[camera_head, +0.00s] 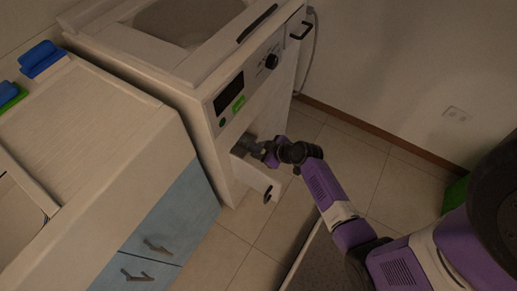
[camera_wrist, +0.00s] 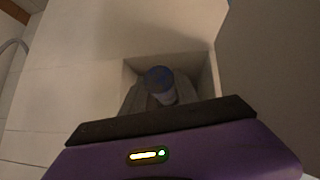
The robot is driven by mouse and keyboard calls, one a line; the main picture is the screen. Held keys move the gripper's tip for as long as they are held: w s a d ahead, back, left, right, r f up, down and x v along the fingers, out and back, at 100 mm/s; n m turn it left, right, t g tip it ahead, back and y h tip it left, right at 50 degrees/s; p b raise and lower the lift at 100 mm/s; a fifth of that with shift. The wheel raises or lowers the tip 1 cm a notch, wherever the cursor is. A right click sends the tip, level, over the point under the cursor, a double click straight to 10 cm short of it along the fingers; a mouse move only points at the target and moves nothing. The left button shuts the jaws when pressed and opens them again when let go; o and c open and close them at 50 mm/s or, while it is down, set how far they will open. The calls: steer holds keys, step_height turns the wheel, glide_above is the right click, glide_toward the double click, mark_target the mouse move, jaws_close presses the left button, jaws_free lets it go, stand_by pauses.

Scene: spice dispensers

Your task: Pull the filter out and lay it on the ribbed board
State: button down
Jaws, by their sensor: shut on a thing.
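The filter (camera_head: 243,144) shows as a small grey piece at the recess low on the front of the white machine (camera_head: 190,110). In the wrist view the filter (camera_wrist: 160,86) is a short round piece with a bluish end, at the square recess (camera_wrist: 206,72). My gripper (camera_head: 258,149) is at the recess, shut on the filter. Its fingertips are hard to make out in the dim light. How far the filter sits inside the recess is unclear. The ribbed board (camera_head: 75,115) is the pale grooved counter top at the left, bare in its middle.
A white flap (camera_head: 257,177) with a dark handle hangs open below the recess. Blue and green sponges (camera_head: 40,57) lie at the board's far left, and a sink (camera_head: 18,215) is at the near left. Blue drawers (camera_head: 165,225) stand below.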

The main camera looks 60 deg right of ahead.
steer(key=shift+s, duration=0.15)
stand_by(0.3)
steer(key=shift+s+d, duration=0.1)
steer(key=shift+s, duration=1.8)
